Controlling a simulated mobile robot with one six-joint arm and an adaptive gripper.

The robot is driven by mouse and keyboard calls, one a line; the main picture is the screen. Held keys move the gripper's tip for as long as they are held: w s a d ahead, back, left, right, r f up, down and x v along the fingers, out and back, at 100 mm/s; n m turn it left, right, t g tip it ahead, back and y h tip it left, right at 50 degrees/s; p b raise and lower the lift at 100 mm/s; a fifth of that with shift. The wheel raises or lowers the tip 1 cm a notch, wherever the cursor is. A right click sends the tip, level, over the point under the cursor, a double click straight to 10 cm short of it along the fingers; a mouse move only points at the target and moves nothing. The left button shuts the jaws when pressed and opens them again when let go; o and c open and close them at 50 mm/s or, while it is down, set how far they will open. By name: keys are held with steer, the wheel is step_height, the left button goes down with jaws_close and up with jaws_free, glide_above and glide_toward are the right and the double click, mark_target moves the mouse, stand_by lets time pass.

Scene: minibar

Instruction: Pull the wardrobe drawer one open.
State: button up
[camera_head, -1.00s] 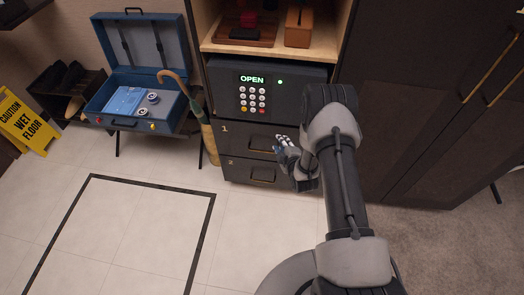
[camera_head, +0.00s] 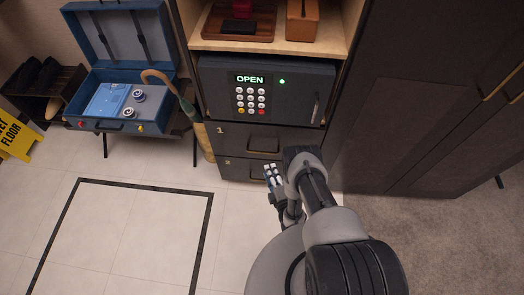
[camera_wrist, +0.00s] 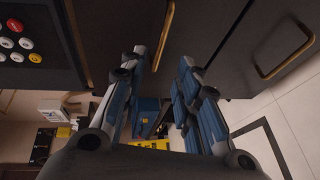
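Wardrobe drawer one (camera_head: 236,136) is the dark front marked "1" under the safe, and looks closed in the head view. My gripper (camera_head: 272,172) is in front of the lower drawer, below that handle in the picture. In the wrist view, the two blue-grey fingers of my gripper (camera_wrist: 160,72) are spread apart with nothing between them. The drawer one handle (camera_wrist: 164,38) shows turned sideways just beyond the fingertips, apart from them as far as I can see.
Drawer two (camera_head: 231,170) is below, its handle (camera_wrist: 287,45) right in the wrist view. A safe (camera_head: 285,90) reading "OPEN" sits above. A cane (camera_head: 185,100) and blue suitcase (camera_head: 125,85) stand left, a tall wardrobe (camera_head: 400,100) right. Tiled floor in front is clear.

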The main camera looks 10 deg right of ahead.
mark_target(262, 152)
steer(key=w+b, duration=0.1)
steer(key=w, duration=0.3)
steer(key=w+f+b, duration=0.1)
steer(key=w+b, duration=0.1)
steer(key=w, duration=0.2)
steer(key=w+a+f+b, duration=0.1)
steer(key=w, duration=0.3)
steer(key=shift+w+f, duration=0.1)
steer(key=shift+f, duration=0.05)
steer(key=shift+c, duration=0.6)
jaws_close()
